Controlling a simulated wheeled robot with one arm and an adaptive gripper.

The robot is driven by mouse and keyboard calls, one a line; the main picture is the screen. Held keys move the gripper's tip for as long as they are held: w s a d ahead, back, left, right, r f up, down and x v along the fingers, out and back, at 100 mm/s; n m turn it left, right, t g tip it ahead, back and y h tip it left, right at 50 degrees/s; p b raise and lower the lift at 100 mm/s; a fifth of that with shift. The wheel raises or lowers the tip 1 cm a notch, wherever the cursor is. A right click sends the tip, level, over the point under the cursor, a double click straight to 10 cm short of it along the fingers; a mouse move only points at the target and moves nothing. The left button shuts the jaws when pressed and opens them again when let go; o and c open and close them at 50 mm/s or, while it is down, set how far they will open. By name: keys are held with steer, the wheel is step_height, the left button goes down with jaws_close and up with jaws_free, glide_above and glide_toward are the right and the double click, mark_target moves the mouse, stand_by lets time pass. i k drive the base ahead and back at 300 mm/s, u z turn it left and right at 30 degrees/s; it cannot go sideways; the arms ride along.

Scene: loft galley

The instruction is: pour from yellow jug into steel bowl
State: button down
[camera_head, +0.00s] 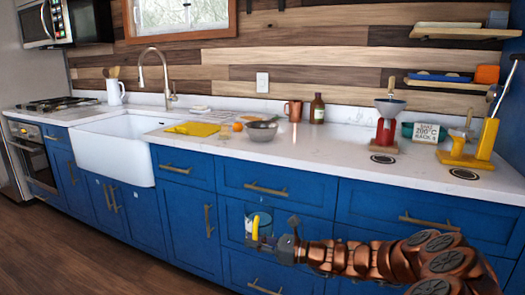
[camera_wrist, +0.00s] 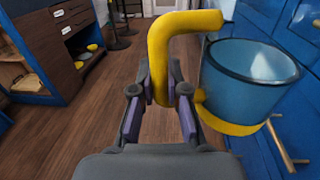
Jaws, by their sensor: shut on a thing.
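The yellow jug has a bluish see-through body (camera_wrist: 245,95) with a yellow handle and yellow base. It also shows small in the head view (camera_head: 263,217), in front of the blue drawers and below the counter top. My gripper (camera_wrist: 159,95) is shut on the jug's handle, with the jug body to the right of the fingers in the wrist view; the gripper also shows in the head view (camera_head: 275,244). The jug looks roughly upright; I cannot tell what it holds. The grey steel bowl (camera_head: 262,132) stands on the white counter, apart from the jug.
On the white counter (camera_head: 330,155), an orange (camera_head: 238,127) and a yellow cloth (camera_head: 193,128) lie left of the bowl. A copper mug (camera_head: 294,111) and brown bottle (camera_head: 317,108) stand behind it. A red-based funnel stand (camera_head: 387,125) and yellow stand (camera_head: 484,145) are farther right.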

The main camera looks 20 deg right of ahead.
mark_target(262, 132)
steer(key=u, duration=0.35)
steer(key=k, duration=0.45)
steer(key=u, duration=0.8)
steer(key=i, duration=0.85)
steer(key=z, duration=0.9)
steer(key=i, duration=0.55)
steer(key=z, duration=0.35)
